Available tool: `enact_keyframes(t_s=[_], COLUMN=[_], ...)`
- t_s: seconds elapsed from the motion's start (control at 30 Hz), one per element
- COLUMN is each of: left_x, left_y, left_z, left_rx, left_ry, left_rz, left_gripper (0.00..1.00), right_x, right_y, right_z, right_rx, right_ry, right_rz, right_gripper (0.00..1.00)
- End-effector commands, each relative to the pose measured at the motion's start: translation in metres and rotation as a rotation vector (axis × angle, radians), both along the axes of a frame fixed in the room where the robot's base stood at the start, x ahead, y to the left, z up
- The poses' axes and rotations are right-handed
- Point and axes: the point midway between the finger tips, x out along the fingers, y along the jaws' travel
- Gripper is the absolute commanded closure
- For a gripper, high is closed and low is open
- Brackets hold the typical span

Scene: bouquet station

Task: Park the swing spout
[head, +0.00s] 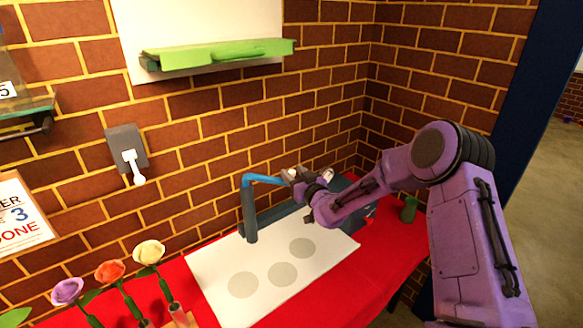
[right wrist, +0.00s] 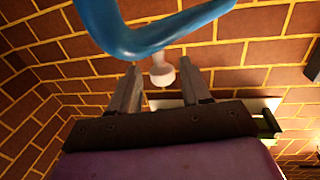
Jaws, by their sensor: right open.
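The swing spout (head: 262,179) is a blue arm on a dark upright post (head: 249,215) at the back of the table. Its arm points right, toward my right gripper (head: 298,178). In the right wrist view the blue spout (right wrist: 150,40) crosses the top of the picture. A pale knob (right wrist: 162,72) shows just below it, between the fingertips of my right gripper (right wrist: 160,67). The fingers are open and apart on either side of the knob; whether either touches it I cannot tell. My left gripper is not in view.
A white mat (head: 262,300) with several grey discs lies on the red table (head: 400,262). Purple, orange and cream flowers (head: 110,271) stand at the front left. A green shelf (head: 217,53) and a grey switch (head: 126,142) are on the brick wall. A green vase (head: 409,210) stands right.

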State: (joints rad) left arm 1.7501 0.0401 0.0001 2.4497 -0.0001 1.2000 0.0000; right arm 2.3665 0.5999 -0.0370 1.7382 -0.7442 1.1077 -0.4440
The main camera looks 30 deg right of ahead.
Motion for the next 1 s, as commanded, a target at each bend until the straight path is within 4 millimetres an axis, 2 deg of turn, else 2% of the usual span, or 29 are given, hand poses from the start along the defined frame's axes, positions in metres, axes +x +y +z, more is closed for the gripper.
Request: enact_keyframes(t_s=[0.13,0.4,0.53,0.57,0.83,1.0], left_x=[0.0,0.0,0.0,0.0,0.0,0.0], left_y=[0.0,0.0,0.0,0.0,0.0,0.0], left_z=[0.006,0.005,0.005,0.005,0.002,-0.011], left_rx=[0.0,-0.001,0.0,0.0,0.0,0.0], left_ry=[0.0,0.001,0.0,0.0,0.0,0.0], left_rz=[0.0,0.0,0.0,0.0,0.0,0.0], left_gripper=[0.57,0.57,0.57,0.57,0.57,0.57], right_x=[0.015,0.017,0.017,0.017,0.02,0.032], right_y=[0.0,0.0,0.001,0.001,0.002,0.007], right_z=[0.0,-0.001,0.0,0.0,0.0,-0.002], right_rx=[0.001,0.002,0.002,0.002,0.002,0.0], right_ry=[0.001,0.0,0.0,0.0,-0.002,-0.006], right_rz=[0.001,0.002,0.002,0.003,0.013,0.074], right_gripper=[0.53,0.53,0.95,1.0,1.0,1.0])
